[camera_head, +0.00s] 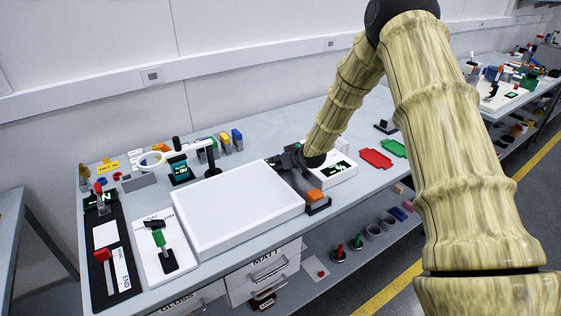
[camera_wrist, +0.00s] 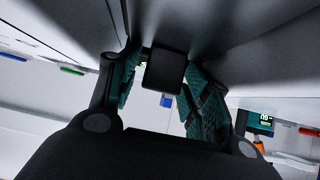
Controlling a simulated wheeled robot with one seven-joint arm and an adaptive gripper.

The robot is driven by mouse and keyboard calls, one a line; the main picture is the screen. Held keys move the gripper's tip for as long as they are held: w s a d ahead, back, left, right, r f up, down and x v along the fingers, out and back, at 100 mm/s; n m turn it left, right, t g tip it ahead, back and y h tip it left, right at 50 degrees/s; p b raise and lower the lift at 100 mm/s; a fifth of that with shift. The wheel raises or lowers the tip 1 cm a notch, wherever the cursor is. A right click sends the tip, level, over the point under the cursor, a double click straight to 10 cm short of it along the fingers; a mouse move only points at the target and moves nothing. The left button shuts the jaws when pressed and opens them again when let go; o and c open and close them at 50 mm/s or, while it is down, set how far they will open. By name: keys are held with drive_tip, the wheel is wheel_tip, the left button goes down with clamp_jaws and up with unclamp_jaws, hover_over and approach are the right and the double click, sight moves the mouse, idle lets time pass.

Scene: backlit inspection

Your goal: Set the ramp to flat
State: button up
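My gripper (camera_head: 292,158) is at the back right corner of a large white light panel (camera_head: 237,208). In the wrist view, my gripper's two teal-padded fingers (camera_wrist: 163,88) stand apart on either side of a dark square block (camera_wrist: 165,70). The block sits close to both pads, but I cannot tell whether they press on it. A white unit with a green-lit display (camera_head: 342,168) stands just right of my gripper. I cannot make out which part is the ramp or how it is set; my gripper and arm hide part of this area.
An orange-topped block (camera_head: 315,196) stands near the front edge. Red (camera_head: 375,158) and green (camera_head: 393,148) flat pieces lie at the right.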

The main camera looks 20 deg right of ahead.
drive_tip(key=shift+s+r, duration=0.1)
idle(0.3)
drive_tip(key=shift+s+d+r, duration=0.1)
drive_tip(key=shift+s+r, duration=0.2)
drive_tip(key=shift+r, duration=0.05)
drive_tip(key=shift+v, duration=3.5)
